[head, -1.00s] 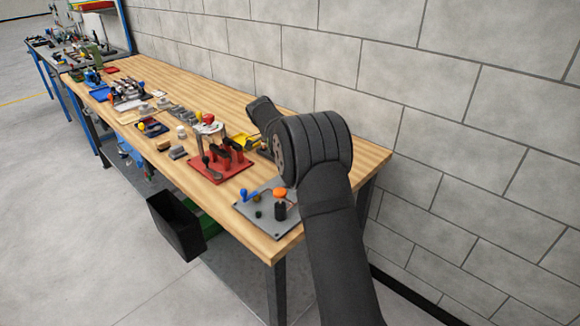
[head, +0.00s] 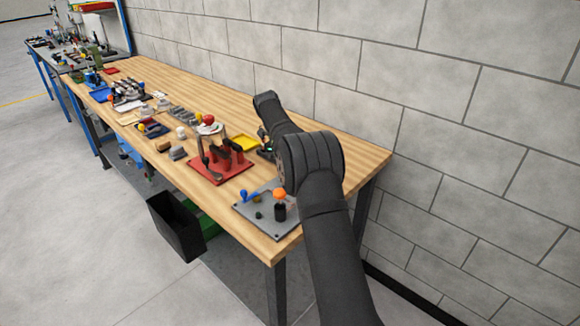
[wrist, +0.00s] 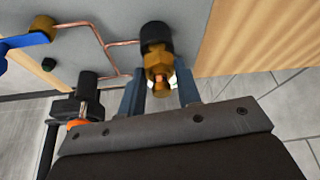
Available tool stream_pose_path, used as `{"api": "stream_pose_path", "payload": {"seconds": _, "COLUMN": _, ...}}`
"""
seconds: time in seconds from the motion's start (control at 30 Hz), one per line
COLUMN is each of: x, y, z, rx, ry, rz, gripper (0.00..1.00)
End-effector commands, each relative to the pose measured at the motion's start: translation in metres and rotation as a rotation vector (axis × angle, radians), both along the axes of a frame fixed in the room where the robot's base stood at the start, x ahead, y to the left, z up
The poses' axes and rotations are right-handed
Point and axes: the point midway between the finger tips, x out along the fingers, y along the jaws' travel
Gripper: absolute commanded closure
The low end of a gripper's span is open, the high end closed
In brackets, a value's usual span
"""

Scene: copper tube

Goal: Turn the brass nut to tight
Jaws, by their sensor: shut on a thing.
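In the wrist view, the brass nut (wrist: 157,65) sits on a brass fitting below a round black part (wrist: 155,37) at the edge of the grey plate. My gripper (wrist: 161,82) has one finger on each side of the nut and is shut on it. Thin copper tube (wrist: 82,26) runs across the plate towards the fitting. In the head view, the grey plate (head: 247,218) lies at the near end of the bench; my arm hides its right part, the nut and my fingertips.
A blue handle (wrist: 25,40) and a black part with an orange ring (wrist: 80,105) stand left of my gripper in the wrist view. A red fixture (head: 205,167) stands behind the plate on the wooden bench (head: 330,165). A block wall (head: 440,110) runs along the back.

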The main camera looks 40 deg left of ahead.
Motion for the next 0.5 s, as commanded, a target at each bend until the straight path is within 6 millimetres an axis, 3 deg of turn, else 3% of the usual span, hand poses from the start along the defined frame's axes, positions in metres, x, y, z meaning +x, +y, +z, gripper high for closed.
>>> {"api": "stream_pose_path", "payload": {"seconds": 0.47, "x": -0.0004, "y": 0.0004, "z": -0.0004, "rx": 0.001, "ry": 0.001, "rz": -0.016, "gripper": 0.92}}
{"api": "stream_pose_path", "payload": {"seconds": 0.5, "x": -0.0004, "y": 0.0004, "z": -0.0004, "rx": 0.001, "ry": 0.001, "rz": -0.016, "gripper": 0.67}}
